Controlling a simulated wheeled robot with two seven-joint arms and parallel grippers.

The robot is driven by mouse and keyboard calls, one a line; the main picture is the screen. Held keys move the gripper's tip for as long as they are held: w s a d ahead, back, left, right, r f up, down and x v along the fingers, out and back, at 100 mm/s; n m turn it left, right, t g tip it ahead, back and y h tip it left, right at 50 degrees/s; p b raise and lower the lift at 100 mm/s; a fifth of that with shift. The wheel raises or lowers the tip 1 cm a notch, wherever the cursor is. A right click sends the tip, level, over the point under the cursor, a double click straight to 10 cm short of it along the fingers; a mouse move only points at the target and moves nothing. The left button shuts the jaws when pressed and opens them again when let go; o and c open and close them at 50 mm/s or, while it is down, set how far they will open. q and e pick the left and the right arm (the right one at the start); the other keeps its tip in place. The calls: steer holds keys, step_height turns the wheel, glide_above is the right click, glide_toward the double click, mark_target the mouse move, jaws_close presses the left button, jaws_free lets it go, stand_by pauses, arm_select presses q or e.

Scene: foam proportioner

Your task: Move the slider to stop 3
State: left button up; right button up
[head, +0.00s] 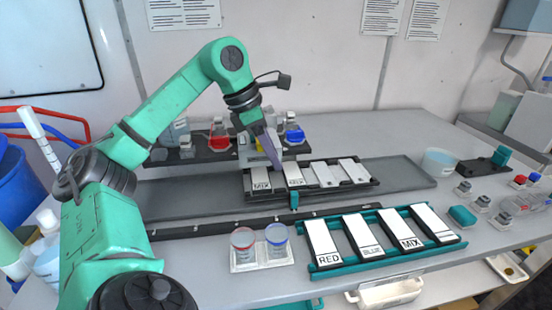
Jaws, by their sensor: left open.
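A dark tray (376,184) with several white plates sits on the long grey track (410,172). It looks like the slider. One of its plates reads MIX (261,178). A small teal tab (295,199) stands at the tray's front edge, by a dark rail (340,208) with small marks. The stop numbers are too small to read. My left gripper (280,164) is open and empty, pointing down over the left half of the tray, behind the teal tab. Its fingers hide part of the tray and the shelf behind. I cannot tell whether they touch a plate. My right gripper is out of view.
A teal rack (462,236) with plates marked RED, BLUE and MIX lies in front. A red cup (243,240) and a blue cup (277,237) stand left of it. Flasks (219,135) stand on a shelf behind. The track is bare right of the tray.

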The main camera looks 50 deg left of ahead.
arm_select(q)
step_height(320, 180, up, 5)
steer(key=a+n+p, duration=0.1)
steer(key=n+p, duration=0.1)
steer(key=p, duration=0.3)
steer(key=n+g+y+b, duration=0.35)
steer(key=n+b, duration=0.45)
steer(key=n, duration=0.8)
glide_above(295, 193)
step_height(295, 193, down, 4)
steer(key=shift+h, duration=0.45)
step_height(295, 193, down, 15)
steer(key=shift+r, duration=0.2)
jaws_close()
